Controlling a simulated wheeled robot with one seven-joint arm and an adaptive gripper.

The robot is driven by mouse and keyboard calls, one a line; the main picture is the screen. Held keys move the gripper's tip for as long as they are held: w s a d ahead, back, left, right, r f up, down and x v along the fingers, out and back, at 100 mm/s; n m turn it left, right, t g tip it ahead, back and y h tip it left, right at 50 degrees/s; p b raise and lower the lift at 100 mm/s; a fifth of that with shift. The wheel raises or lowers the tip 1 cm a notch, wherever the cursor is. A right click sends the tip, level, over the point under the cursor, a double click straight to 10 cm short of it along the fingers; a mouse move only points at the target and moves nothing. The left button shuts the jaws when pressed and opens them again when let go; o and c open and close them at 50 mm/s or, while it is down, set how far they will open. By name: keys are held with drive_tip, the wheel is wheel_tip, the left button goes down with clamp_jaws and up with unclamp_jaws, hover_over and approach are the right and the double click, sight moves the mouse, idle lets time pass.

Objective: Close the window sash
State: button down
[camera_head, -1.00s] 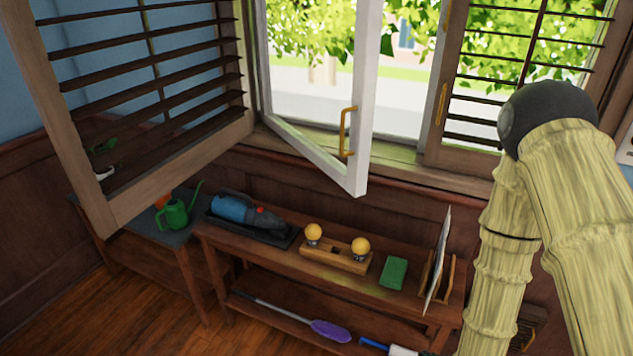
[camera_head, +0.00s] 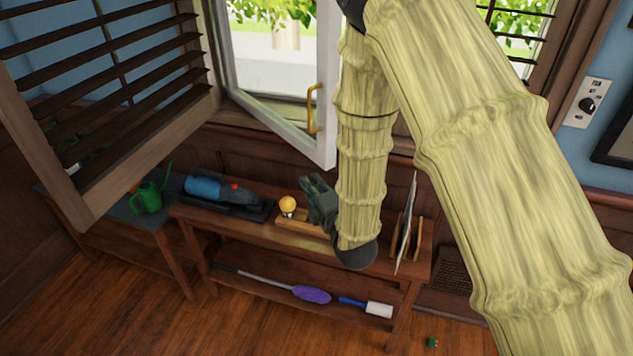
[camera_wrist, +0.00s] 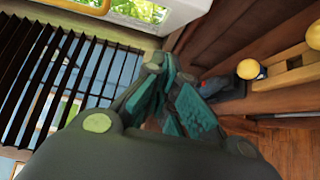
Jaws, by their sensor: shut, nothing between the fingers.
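The white window sash (camera_head: 327,135) stands swung open into the room, its free edge towards me. Its brass handle (camera_head: 315,108) is on the inner face near that edge. My gripper (camera_head: 312,184) is shut and empty, just below the sash's lower corner and above the console table; I see no contact. In the wrist view the fingers (camera_wrist: 167,72) are together. The sash's white lower edge (camera_wrist: 188,12) lies beyond them at the top, with part of the handle (camera_wrist: 92,4) at the top left. My arm hides the window opening right of the sash.
A louvred shutter (camera_head: 100,185) stands open at left. The console table (camera_head: 255,238) below holds a blue hand vacuum (camera_head: 207,189), a wooden stand with a yellow knob (camera_head: 288,206) and an upright rack (camera_head: 408,230). A small green thing (camera_head: 432,341) lies on the floor.

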drive_tip(key=w+p, duration=0.4)
drive_tip(key=w, duration=0.4)
drive_tip(key=shift+w+d, duration=0.15)
drive_tip(key=shift+w, duration=0.15)
